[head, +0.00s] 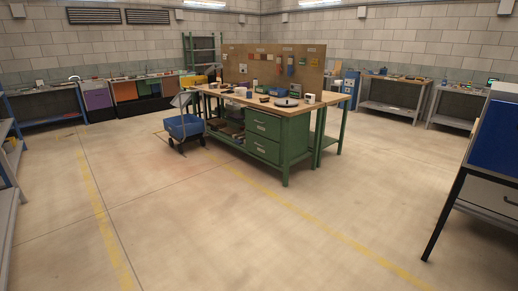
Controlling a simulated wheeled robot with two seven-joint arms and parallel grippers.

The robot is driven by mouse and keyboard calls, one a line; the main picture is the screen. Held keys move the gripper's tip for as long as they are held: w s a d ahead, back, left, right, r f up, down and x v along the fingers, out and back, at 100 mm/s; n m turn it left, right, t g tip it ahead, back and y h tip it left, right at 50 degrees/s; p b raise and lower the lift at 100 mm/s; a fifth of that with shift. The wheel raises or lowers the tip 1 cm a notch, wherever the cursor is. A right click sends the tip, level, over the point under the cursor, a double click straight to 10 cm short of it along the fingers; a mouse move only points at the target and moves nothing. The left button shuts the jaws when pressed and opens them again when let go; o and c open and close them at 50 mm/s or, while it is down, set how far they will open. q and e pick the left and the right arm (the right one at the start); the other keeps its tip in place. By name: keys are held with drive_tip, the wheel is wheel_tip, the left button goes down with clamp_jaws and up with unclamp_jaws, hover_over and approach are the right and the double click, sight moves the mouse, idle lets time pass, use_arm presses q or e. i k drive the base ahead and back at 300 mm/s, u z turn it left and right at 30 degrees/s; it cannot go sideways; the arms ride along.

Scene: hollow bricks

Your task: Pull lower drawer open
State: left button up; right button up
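A green workbench (286,165) with a wooden top stands in the middle distance of the head view. It has two green drawers at its front, one above the other. The upper drawer (263,125) and the lower drawer (262,148) both look shut, each with a small pale handle or label on its face. At the right edge, nearer to me, a grey drawer (489,198) sits below a blue panel and also looks shut. Neither of my grippers is in view.
A cart with a blue bin (184,127) stands left of the workbench. A blue cabinet (497,137) on dark legs is at the right edge, and grey shelving (8,190) at the left edge. The floor (235,225) between is clear, with yellow lines.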

sight(270, 150)
drive_tip(key=u, duration=0.1)
drive_tip(key=i, duration=1.55)
drive_tip(key=z, duration=0.25)
drive_tip(key=i, duration=2.95)
drive_tip(key=z, duration=0.75)
drive_tip(key=i, duration=1.3)
drive_tip(key=z, duration=0.3)
